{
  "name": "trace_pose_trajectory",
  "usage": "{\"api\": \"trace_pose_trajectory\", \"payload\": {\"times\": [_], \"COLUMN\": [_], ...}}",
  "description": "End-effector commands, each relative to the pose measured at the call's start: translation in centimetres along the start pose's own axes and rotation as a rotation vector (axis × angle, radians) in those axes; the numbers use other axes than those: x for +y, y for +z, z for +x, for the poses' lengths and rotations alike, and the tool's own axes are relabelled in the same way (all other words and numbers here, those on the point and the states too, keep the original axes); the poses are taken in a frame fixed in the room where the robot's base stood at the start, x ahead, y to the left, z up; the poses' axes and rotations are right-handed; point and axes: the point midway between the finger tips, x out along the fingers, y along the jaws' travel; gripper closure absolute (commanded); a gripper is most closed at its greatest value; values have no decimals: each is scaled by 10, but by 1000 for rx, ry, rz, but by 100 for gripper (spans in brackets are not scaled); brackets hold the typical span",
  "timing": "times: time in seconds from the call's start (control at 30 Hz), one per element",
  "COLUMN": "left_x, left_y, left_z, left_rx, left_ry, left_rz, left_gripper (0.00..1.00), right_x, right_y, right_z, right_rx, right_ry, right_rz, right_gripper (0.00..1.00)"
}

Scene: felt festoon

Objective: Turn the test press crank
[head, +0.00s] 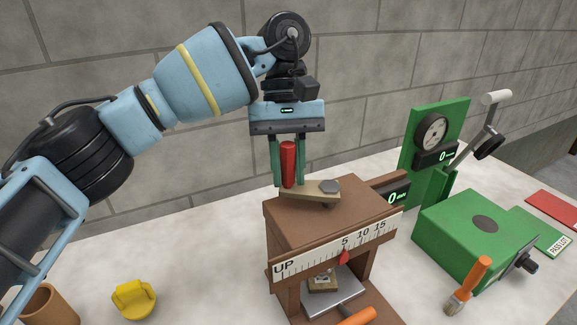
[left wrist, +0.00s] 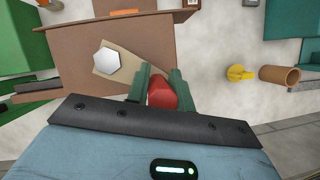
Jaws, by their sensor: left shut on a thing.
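The brown test press (head: 310,210) stands on the table, with a scale marked UP, 5, 10, 15 (head: 335,248) and a red pointer (head: 344,258) near the 5. On its top is the crank, a flat tan arm (head: 315,190) with a grey hex nut (head: 329,186) and an upright red handle (head: 288,162). My left gripper (head: 288,178) comes from above and is shut on the red handle. In the left wrist view the red handle (left wrist: 162,94) sits between the green fingers, beside the tan arm (left wrist: 118,72). My right gripper is not in view.
A green box (head: 465,235) and a green gauge stand (head: 435,140) with a lever are at the right. An orange-handled brush (head: 474,280) lies in front. A yellow object (head: 134,299) and a brown cup (head: 48,308) are at the left. A grey wall is behind.

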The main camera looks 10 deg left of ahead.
Motion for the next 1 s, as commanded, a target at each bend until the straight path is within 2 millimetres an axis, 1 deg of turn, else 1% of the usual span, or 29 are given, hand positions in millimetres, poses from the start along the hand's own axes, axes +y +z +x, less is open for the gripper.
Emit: {"api": "trace_pose_trajectory", "payload": {"times": [0.1, 0.13, 0.27, 0.3, 0.53, 0.67, 0.77, 1.0], "left_x": [0, 0, 0, 0, 0, 0, 1, 0], "left_y": [1, 1, 0, 0, 0, 1, 1, 2], "left_z": [1, 1, 1, 1, 0, -5, -16, -51], "left_rx": [-3, -3, -3, -2, -1, -1, 2, 5], "left_ry": [-1, -1, -1, -1, 0, -1, -1, 0], "left_rz": [3, 3, 2, 2, 0, 0, -1, -3], "left_gripper": [100, 75, 58, 56, 56, 56, 56, 56], "right_x": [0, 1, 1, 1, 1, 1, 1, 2], "right_y": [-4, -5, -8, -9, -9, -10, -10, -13], "right_z": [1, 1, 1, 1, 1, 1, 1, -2], "right_rx": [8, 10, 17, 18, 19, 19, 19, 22], "right_ry": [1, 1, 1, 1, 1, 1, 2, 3], "right_rz": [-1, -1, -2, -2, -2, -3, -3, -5], "right_gripper": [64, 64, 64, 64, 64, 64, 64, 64]}}
